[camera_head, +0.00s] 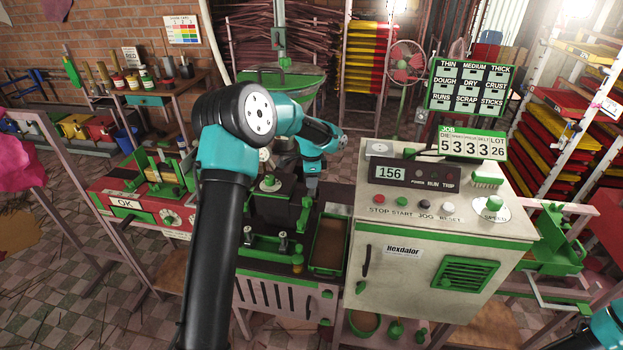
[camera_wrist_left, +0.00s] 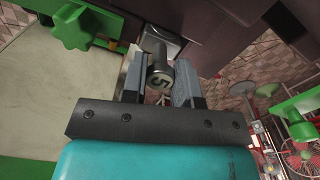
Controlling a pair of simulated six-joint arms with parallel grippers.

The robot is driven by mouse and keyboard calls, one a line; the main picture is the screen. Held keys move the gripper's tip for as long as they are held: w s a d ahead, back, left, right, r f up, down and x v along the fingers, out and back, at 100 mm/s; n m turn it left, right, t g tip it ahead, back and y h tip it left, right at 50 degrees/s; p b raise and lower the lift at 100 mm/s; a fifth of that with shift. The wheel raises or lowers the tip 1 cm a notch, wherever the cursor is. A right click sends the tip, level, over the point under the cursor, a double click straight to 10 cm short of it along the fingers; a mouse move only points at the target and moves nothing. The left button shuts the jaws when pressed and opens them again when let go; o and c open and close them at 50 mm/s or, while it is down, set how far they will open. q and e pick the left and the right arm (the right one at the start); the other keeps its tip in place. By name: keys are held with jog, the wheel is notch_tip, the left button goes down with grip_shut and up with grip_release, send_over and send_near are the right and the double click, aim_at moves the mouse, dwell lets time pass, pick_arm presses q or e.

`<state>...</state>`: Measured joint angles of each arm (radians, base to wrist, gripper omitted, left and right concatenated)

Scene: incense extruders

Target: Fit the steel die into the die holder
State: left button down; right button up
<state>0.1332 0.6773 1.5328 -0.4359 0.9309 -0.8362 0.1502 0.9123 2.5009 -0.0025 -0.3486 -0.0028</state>
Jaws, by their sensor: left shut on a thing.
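The steel die (camera_wrist_left: 160,78) is a small grey cylinder with a 5 on its end, held between the two fingers of my left gripper (camera_wrist_left: 158,66) in the left wrist view. In the head view my left gripper (camera_head: 311,186) points down beside the dark press block (camera_head: 272,212) on the green-trimmed bench; the die is too small or hidden to see there. A silver metal part (camera_wrist_left: 163,40) lies just beyond the die in the wrist view; I cannot tell whether they touch. I cannot clearly make out the die holder. My right gripper is out of view.
The cream control cabinet (camera_head: 440,262) stands right of the left gripper, with a brown-filled tray (camera_head: 328,245) between. A green fixture with metal pegs (camera_head: 265,247) sits in front of the block. A red OK scale (camera_head: 130,210) is at left. A green knob (camera_wrist_left: 70,28) shows in the wrist view.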

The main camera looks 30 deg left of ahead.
pick_arm(q)
jog(key=shift+f, duration=0.5)
dwell(0.4)
jog(key=c, duration=0.8)
grip_release()
notch_tip(320, 180, up, 17)
jog(key=shift+r, duration=0.2)
jog(key=shift+f, duration=0.1)
dwell(0.5)
